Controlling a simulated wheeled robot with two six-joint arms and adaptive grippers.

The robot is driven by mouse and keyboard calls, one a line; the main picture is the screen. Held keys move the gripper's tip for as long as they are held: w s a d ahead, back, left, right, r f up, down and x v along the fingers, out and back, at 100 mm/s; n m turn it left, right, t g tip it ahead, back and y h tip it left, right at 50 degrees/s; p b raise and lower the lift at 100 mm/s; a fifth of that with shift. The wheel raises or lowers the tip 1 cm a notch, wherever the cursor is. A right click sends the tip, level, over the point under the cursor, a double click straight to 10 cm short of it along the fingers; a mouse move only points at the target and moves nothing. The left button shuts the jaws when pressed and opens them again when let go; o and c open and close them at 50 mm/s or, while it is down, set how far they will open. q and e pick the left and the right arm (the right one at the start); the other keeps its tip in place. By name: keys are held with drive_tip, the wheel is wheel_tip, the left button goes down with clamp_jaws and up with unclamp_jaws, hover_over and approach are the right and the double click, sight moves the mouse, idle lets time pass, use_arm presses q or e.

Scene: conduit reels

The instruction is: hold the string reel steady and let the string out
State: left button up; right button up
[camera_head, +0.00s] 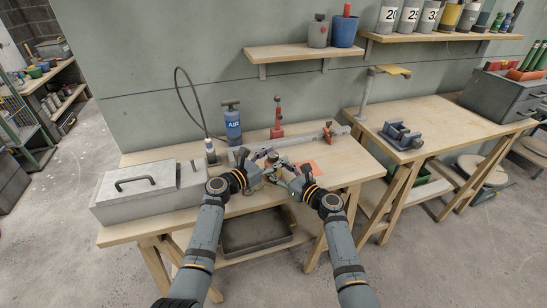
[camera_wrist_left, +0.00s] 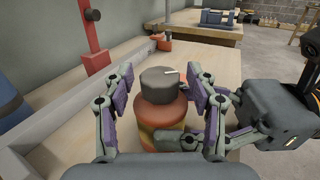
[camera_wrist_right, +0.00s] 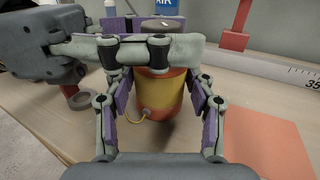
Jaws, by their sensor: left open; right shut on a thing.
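The string reel is a red and yellow drum with a dark grey cap, upright on the workbench in the left wrist view (camera_wrist_left: 162,112). It also shows in the right wrist view (camera_wrist_right: 165,100), where a short yellow string end (camera_wrist_right: 136,120) comes out low on its side. My left gripper (camera_wrist_left: 160,82) is open, its fingers on either side of the cap and apart from it. My right gripper (camera_wrist_right: 163,108) is shut on the reel's body, lower down. In the head view both grippers largely hide the reel.
An orange square (camera_wrist_right: 262,140) lies beside the reel. A long grey rule (camera_wrist_right: 285,70), a red stand (camera_head: 277,120) and a blue AIR pump (camera_head: 232,123) are behind. A grey toolbox (camera_head: 135,190) stands at left.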

use_arm(q)
drive_tip(key=c, duration=1.2)
drive_tip(key=shift+n+t+y, duration=0.8)
drive_tip(key=shift+y, duration=0.2)
drive_tip(key=o, duration=1.2)
drive_tip(key=v, duration=1.2)
drive_tip(key=shift+a, duration=0.1)
